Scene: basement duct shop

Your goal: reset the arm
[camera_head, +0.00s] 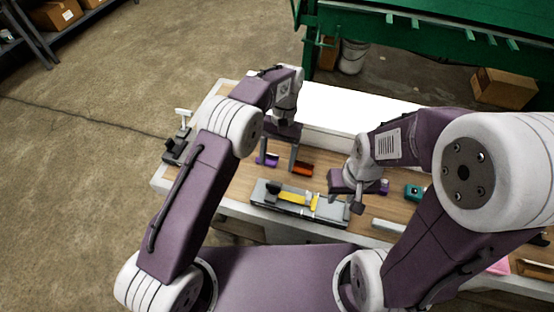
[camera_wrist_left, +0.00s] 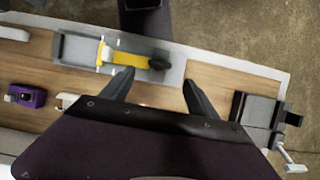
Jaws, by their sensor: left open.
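My left gripper (camera_head: 278,158) is over the wooden workbench (camera_head: 240,183), fingers pointing down. In the left wrist view its two fingers (camera_wrist_left: 158,92) are spread wide, with bare wood between them and nothing held. My right gripper (camera_head: 347,203) is low over the bench, further right; its fingers are partly hidden, so its opening is unclear. A grey tray (camera_head: 262,199) holding a yellow tool (camera_head: 293,197) with a dark end lies on the near side of the bench; the yellow tool also shows in the left wrist view (camera_wrist_left: 128,59).
A purple item (camera_head: 270,161) and a red-orange item (camera_head: 303,168) lie by the left fingers. A dark clamp-like device (camera_head: 174,150) sits at the bench's left end. A teal item (camera_head: 413,192) is right of the right gripper. A white panel (camera_head: 345,108) runs behind. Concrete floor is open at left.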

